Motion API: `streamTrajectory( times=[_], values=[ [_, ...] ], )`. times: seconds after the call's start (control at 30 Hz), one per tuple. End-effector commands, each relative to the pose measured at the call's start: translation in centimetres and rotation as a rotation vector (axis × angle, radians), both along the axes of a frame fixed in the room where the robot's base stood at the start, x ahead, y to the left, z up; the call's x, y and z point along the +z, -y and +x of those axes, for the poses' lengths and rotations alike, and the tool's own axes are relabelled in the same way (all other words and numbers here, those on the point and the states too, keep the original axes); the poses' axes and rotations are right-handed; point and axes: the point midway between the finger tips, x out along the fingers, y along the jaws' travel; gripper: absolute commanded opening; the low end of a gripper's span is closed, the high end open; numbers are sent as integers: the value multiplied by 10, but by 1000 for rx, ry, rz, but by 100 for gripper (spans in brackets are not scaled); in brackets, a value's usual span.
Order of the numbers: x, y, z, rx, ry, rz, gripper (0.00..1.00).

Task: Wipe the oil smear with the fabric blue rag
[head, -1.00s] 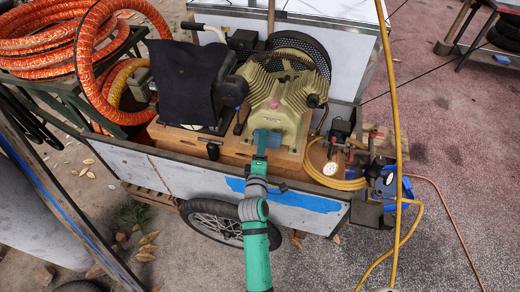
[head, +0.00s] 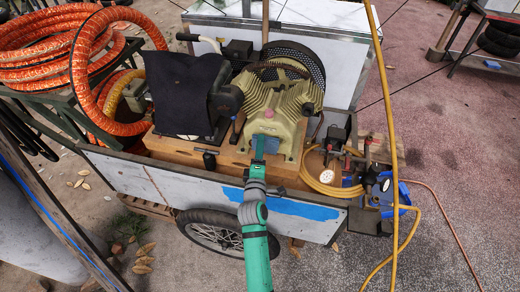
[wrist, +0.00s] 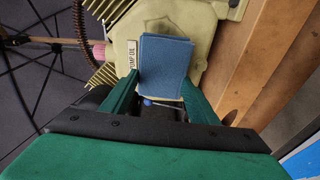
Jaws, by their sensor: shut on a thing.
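The blue rag (wrist: 165,65) is a flat folded piece of cloth between the two green fingers of my gripper (wrist: 162,96). My gripper is shut on it. In the head view the rag (head: 270,143) is at the front lower face of the tan compressor (head: 277,105), above the wooden base. The wrist view shows it overlapping the pale compressor casing (wrist: 218,42), next to a label (wrist: 131,58) that partly reads "OIL". I cannot tell whether the rag touches the casing. I cannot make out an oil smear; the rag covers part of the casing.
The compressor sits in a cart with a white, blue-marked side panel (head: 170,183). A dark cloth-covered box (head: 180,93) stands on its left. A coiled yellow hose (head: 318,184) and blue fittings (head: 388,190) lie right. Orange hose (head: 50,50) fills the upper left.

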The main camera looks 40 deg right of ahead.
Motion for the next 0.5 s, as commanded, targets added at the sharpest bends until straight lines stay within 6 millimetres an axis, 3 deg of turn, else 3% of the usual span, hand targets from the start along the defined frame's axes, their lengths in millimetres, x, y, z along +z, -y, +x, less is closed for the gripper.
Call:
streamTrajectory(
  times=[0.5],
  values=[
    [0,5,6,2,-1,-1,18]
  ],
)
